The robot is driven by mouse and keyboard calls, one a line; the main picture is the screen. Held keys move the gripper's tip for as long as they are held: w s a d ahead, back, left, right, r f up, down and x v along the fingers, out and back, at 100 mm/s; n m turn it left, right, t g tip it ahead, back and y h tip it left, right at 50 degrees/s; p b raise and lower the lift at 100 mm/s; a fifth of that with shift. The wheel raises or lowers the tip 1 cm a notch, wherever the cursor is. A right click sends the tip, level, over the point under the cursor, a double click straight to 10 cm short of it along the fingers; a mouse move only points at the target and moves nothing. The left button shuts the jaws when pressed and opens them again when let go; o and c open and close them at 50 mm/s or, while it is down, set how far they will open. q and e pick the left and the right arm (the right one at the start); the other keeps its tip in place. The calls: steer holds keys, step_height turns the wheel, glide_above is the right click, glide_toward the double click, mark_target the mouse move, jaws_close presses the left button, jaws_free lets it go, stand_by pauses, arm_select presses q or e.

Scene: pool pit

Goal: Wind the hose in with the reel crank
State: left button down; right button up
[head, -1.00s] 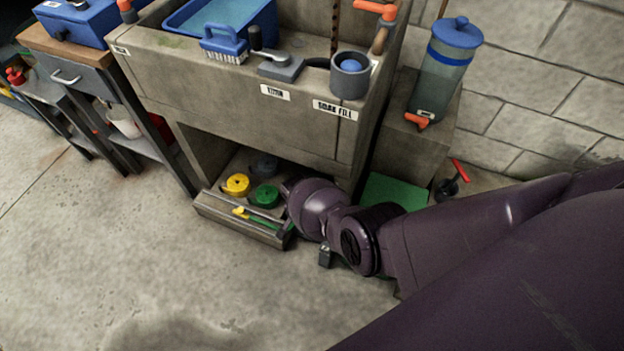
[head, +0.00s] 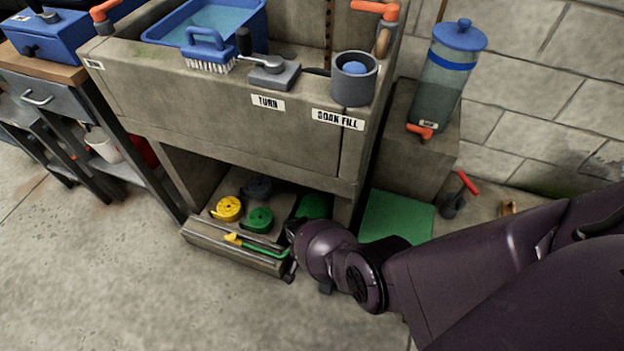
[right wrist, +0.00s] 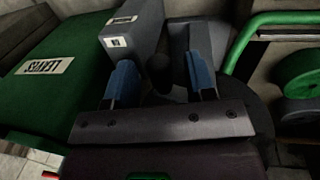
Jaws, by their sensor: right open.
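My right arm reaches in from the right in the head view, down to the low shelf under the concrete sink; its gripper is mostly hidden there. In the right wrist view my right gripper (right wrist: 160,82) is open, its two blue fingertips apart. A dark upright knob (right wrist: 159,68) stands between them; I cannot tell whether it touches them or is the reel crank's handle. A green tube (right wrist: 245,42) and green round discs (right wrist: 299,85) show at right; I cannot tell whether they are hose or reel. My left gripper is out of view.
A green box (right wrist: 60,85) labelled "LEAVES" lies at left. Yellow (head: 227,208) and green (head: 259,220) coil-like things sit on the shelf behind a tool tray (head: 240,258). A lever block (head: 272,72) stands above the "TURN" label. Open floor lies in front.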

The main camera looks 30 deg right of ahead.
steer(key=shift+c, duration=0.3)
steer(key=c, duration=0.9)
steer(key=shift+o, duration=0.2)
steer(key=shift+f+t+y, duration=0.25)
steer(key=shift+t+y, duration=0.25)
steer(key=shift+t, duration=0.1)
steer(key=o, duration=0.9)
steer(key=shift+r, duration=0.1)
